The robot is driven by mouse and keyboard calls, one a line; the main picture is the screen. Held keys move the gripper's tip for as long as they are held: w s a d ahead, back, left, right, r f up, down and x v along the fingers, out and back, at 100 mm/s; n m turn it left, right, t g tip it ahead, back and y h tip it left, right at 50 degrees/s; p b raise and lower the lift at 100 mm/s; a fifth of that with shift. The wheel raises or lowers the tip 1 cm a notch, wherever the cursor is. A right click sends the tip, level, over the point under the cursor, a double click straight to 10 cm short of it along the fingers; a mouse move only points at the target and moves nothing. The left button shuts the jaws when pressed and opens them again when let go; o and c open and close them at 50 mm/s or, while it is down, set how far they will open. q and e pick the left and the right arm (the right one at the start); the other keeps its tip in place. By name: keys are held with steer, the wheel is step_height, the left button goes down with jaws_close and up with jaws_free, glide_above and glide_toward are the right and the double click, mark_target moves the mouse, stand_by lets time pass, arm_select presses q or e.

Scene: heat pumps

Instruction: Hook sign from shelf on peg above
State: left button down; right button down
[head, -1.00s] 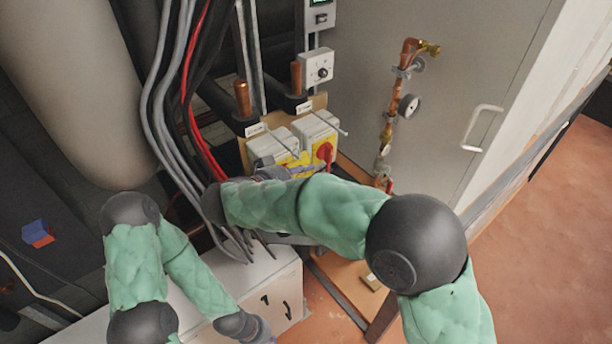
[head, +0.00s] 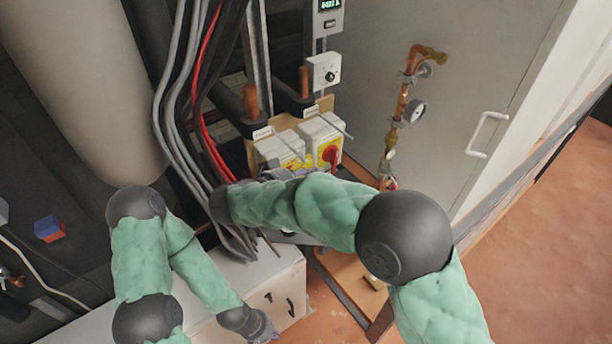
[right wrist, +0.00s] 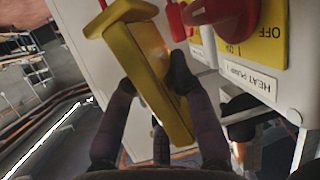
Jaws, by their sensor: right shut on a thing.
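A yellow sign (right wrist: 160,75), a thick slab with a wider crosspiece at its top end, is between the fingers of my right gripper (right wrist: 152,80) in the right wrist view. The gripper is shut on it. It is tilted, close to a grey switch box (right wrist: 290,90) with a red knob and a "HEAT PUMP 1" label. In the head view my right gripper (head: 278,174) is at the lower front of the switch boxes, partly hidden by my arm. Thin metal pegs (head: 338,126) stick out above the boxes. My left gripper (head: 264,328) is low over the white unit; its fingers are unclear.
Grey and red cables (head: 190,110) hang left of the boxes. A copper pipe with a gauge (head: 414,110) stands to the right before a grey cabinet door (head: 465,70). A white unit (head: 275,275) stands below. The orange floor (head: 540,250) is clear at right.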

steer(key=c, duration=1)
jaws_free()
steer(key=v, duration=0.7)
steer(key=shift+s+a, duration=0.15)
steer(key=shift+a, duration=0.05)
